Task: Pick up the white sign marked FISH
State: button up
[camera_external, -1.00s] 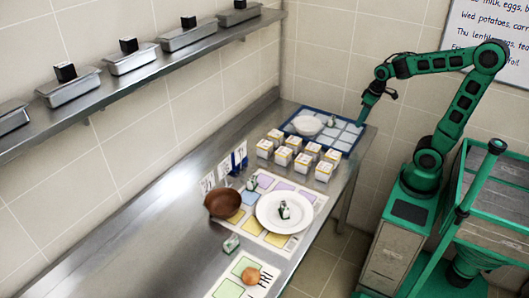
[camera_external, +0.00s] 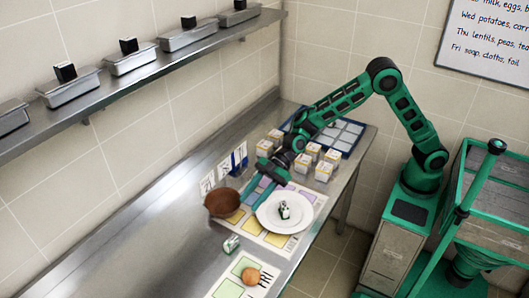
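Several small upright cards stand in a row behind the brown bowl: white ones (camera_external: 207,183) (camera_external: 225,167) and blue-and-white ones (camera_external: 240,156). Their lettering is too small to read, so I cannot tell which, if any, says FISH. My gripper (camera_external: 261,188) points down over the coloured mat, between the brown bowl (camera_external: 221,203) and the white plate (camera_external: 272,219), to the right of the cards. Its fingers look spread, but at this size I cannot tell whether they hold anything. The spot under it is hidden.
A small green-and-white thing (camera_external: 284,210) is on the plate; a similar one (camera_external: 231,244) lies nearer on the counter. An onion (camera_external: 251,276) rests on a front mat. Several white boxes (camera_external: 323,171) and a blue-edged tray (camera_external: 350,135) stand farther back. The counter's left is clear.

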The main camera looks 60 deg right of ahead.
jog(key=n+g+y, duration=0.1)
send_near(231, 238)
jog(key=shift+s+d+f, duration=0.1)
jog(key=shift+s+f, duration=0.1)
jog(key=shift+f, duration=0.15)
jog(key=x, duration=0.4)
jog(key=shift+a, duration=0.25)
jog(key=shift+w+x, duration=0.1)
jog(key=shift+x, duration=1.45)
jog(key=shift+w+x, duration=0.15)
jog(key=shift+x, duration=1.35)
jog(key=shift+r, duration=0.2)
grip_shut()
